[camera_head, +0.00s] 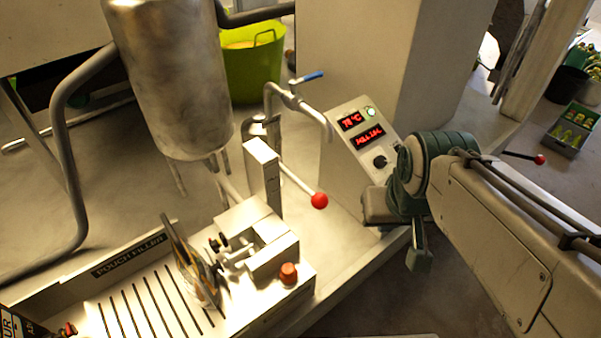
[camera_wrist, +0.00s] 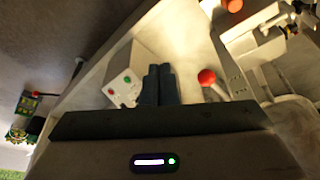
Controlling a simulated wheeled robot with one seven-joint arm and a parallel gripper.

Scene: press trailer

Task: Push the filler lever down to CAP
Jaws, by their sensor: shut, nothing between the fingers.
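The filler lever is a thin metal rod with a red ball knob (camera_head: 319,200). It comes out of the upright post (camera_head: 262,172) on the pouch filler and slopes down to the right in the head view. The knob also shows in the wrist view (camera_wrist: 207,77), to the right of my fingertips and apart from them. My gripper (camera_wrist: 159,70) is shut and empty, its dark fingers side by side. In the head view my arm reaches in from the right, with its end to the right of the knob. No CAP mark is readable.
A control box (camera_head: 362,138) with red displays stands behind the knob. A steel tank (camera_head: 170,75) and a blue-handled tap (camera_head: 305,78) are beyond the post. An orange-red button (camera_head: 288,273) sits on the filler's front block. A green bucket (camera_head: 252,65) stands behind.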

